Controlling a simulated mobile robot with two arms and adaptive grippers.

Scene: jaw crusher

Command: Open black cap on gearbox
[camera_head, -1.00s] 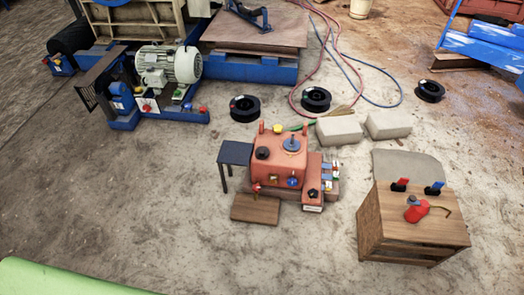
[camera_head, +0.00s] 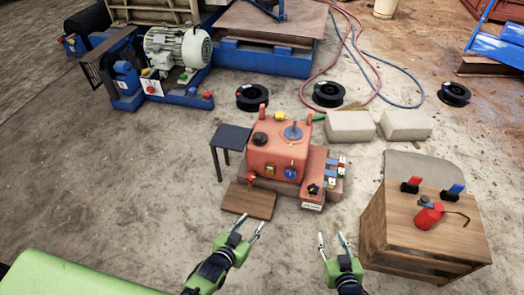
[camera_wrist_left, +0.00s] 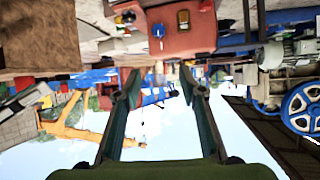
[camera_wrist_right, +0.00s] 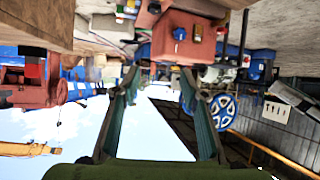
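The red gearbox (camera_head: 275,160) stands on the floor at the middle of the head view. The black round cap (camera_head: 260,139) sits on its top at the left, beside a blue-handled round lid (camera_head: 293,132). My left gripper (camera_head: 246,220) is open and empty, in front of the gearbox, near the wooden board. My right gripper (camera_head: 331,238) is open and empty, in front and to the right, left of the crate. Both wrist views look upside down, with the gearbox at the top in the left (camera_wrist_left: 190,30) and right (camera_wrist_right: 184,38) views. I cannot make out the cap there.
A small dark table (camera_head: 231,138) stands left of the gearbox, with a wooden board (camera_head: 248,201) in front. A wooden crate (camera_head: 420,235) at right carries a red oil can (camera_head: 428,215) and two clamps. Pale blocks (camera_head: 350,126) lie behind. Bare floor (camera_head: 120,190) is at left.

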